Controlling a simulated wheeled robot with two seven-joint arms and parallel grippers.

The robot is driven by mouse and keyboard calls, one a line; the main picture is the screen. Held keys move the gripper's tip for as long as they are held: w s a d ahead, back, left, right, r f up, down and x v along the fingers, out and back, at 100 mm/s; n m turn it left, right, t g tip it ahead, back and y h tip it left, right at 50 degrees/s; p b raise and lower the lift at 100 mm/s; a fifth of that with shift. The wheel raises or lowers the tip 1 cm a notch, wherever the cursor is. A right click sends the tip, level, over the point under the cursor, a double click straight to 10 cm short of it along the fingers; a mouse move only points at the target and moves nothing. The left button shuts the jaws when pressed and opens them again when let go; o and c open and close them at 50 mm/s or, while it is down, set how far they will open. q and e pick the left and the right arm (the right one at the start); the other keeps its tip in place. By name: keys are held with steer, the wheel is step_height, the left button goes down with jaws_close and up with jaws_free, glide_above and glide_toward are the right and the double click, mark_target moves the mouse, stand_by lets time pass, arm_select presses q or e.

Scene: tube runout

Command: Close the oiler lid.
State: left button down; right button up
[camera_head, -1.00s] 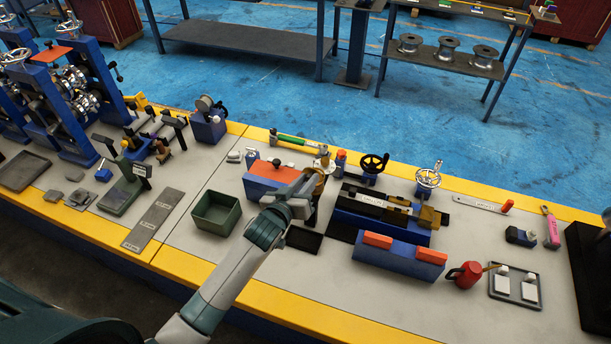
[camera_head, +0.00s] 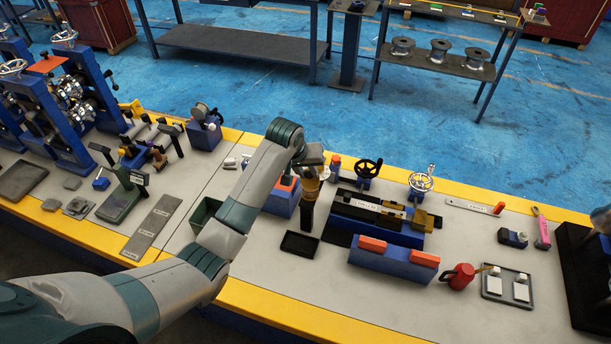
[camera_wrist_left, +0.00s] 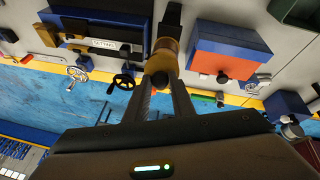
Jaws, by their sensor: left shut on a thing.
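My left gripper (camera_head: 312,178) is shut on an upright brass-and-black piece (camera_head: 308,197). In the left wrist view, the fingers (camera_wrist_left: 160,80) close on its brass part (camera_wrist_left: 163,60), and its black end points away from the camera. Beside it is a blue box (camera_head: 279,204) with an orange top, partly hidden behind my arm. The box also shows in the left wrist view (camera_wrist_left: 225,40), with a dark knob on its orange face. No part is clearly marked as the oiler or its lid; a red can (camera_head: 461,276) with a yellow spout stands farther right. My right gripper is out of view.
A black tray (camera_head: 300,244) lies in front of the held piece. A green bin (camera_head: 205,212) is partly covered by my arm. Right are a blue vise-like fixture (camera_head: 375,232), a blue block with orange pads (camera_head: 392,258) and handwheels (camera_head: 369,169). Bench space at front is bare.

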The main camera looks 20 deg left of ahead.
arm_select(q)
steer(key=shift+w+g, duration=0.6)
steer(key=shift+g, duration=0.1)
steer(key=shift+w+f+g+b, duration=0.2)
steer(key=shift+w+g+b, duration=0.15)
steer(key=shift+g, duration=0.35)
steer(key=shift+w+d+f+g+b, duration=0.1)
steer(key=shift+w+f+g+b, duration=0.3)
steer(key=shift+g+b, duration=0.5)
steer(key=b, duration=0.2)
steer(key=g+b, duration=0.1)
steer(key=b, duration=0.1)
steer(key=shift+w+f+g+b, duration=0.3)
steer(key=shift+w, duration=0.1)
steer(key=g+b, duration=0.1)
steer(key=b, duration=0.5)
steer(key=shift+w+f+g+b, duration=0.3)
steer(key=shift+f+g+b, duration=0.05)
steer(key=shift+g, duration=0.05)
steer(key=shift+r, duration=0.1)
steer(key=c, duration=1.5)
jaws_free()
steer(key=shift+w, duration=0.1)
steer(key=shift+r, duration=0.1)
